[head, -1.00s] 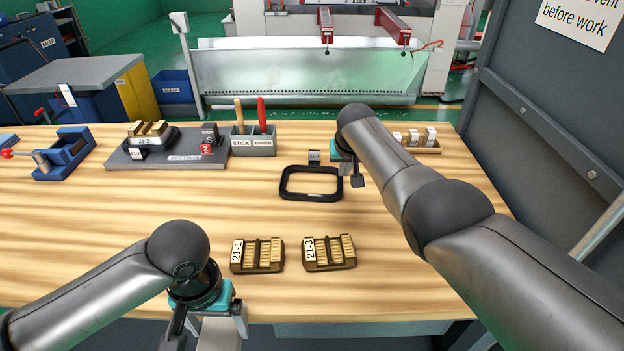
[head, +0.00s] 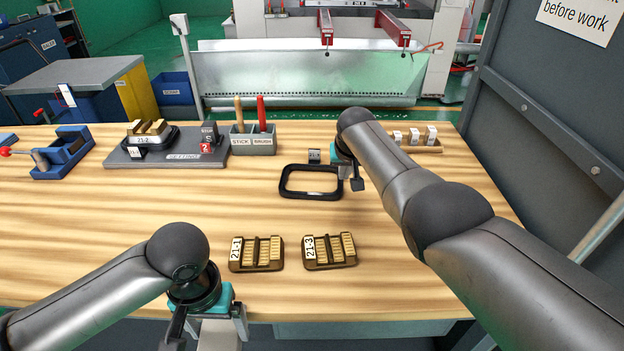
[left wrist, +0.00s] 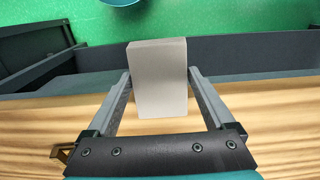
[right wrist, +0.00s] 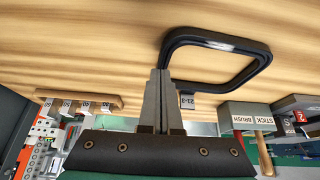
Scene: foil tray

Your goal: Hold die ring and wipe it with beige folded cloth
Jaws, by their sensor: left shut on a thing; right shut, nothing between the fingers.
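The die ring (head: 284,183), a black rounded frame with a pale shiny strip, lies on the table in the middle of the head view. It also shows in the right wrist view (right wrist: 250,77), with a small 21-3 tag (right wrist: 187,101) by it. My right gripper (right wrist: 158,73) is shut and empty, its fingertips close beside the ring's edge; I cannot tell whether they touch. My left gripper (left wrist: 160,76) is shut on the beige folded cloth (left wrist: 160,85), a flat pale block, at the table's front edge. In the head view the cloth is mostly hidden.
Die blocks marked 21-1 (head: 256,254) and 21-3 (head: 330,251) sit near the front. Behind are a grey setting plate (head: 120,160) bearing a 21-2 block, a stick-and-brush holder (head: 253,143) and a rack of white tags (head: 432,146). Open table lies left of the ring.

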